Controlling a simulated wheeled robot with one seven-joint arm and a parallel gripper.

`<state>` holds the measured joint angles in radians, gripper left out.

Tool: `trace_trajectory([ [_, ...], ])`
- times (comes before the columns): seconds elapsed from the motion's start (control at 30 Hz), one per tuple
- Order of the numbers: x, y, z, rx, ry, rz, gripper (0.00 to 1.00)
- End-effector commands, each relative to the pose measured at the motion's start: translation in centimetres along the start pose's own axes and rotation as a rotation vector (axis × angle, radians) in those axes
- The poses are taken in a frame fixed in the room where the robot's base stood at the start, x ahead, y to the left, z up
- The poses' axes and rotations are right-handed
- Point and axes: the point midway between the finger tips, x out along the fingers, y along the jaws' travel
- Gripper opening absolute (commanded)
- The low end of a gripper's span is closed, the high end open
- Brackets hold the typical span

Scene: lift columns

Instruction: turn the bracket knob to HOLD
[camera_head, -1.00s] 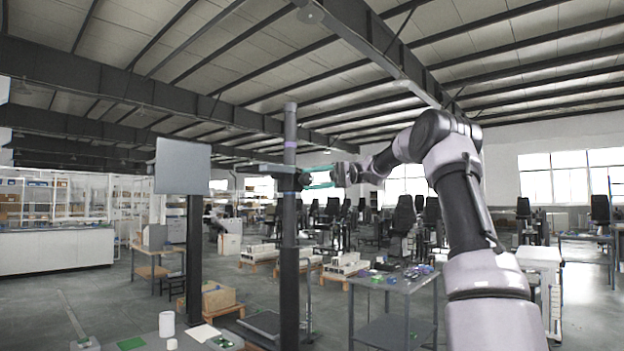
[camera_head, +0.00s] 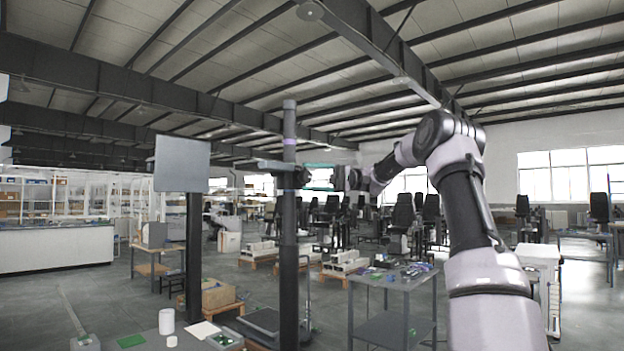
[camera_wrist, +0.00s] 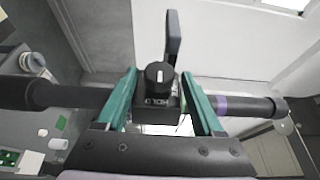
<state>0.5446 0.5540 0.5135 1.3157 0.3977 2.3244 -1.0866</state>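The bracket (camera_wrist: 158,116) is a dark block on the dark column (camera_wrist: 75,97), which runs sideways in the wrist view. Its round black knob (camera_wrist: 160,77) carries a short white mark, and HOLD is lettered on the block beside the knob, upside down in this view. A dark lever (camera_wrist: 173,35) sticks out beyond the knob. My gripper (camera_wrist: 159,74) is open, with one teal finger on each side of the knob and a visible gap on both sides. In the head view my gripper (camera_head: 320,177) is just right of the column (camera_head: 289,230); the knob is too small to make out there.
A second post with a grey panel (camera_head: 182,164) stands left of the column. A grey table with small parts (camera_head: 393,282) stands at the right, and a bench with a white cup (camera_head: 166,321) is at the front left. Open floor lies between them.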

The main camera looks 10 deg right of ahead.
Motion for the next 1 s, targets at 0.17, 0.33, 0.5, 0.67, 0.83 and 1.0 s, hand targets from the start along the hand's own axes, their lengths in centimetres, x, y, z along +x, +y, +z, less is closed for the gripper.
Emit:
trace_trajectory([
  [0.17,0.0,0.0,0.0,0.000,0.000,0.001,0.77],
  [0.33,-0.1,0.1,0.0,0.000,0.000,0.001,0.77],
  [0.5,-2.1,0.1,-0.1,-0.001,0.003,0.000,0.77],
  [0.67,-5.4,0.1,-0.1,0.000,0.003,-0.001,0.77],
  [0.83,-8.6,0.1,0.0,-0.002,0.003,-0.001,0.77],
  [1.0,-10.4,0.1,0.0,-0.001,0.000,0.000,0.77],
])
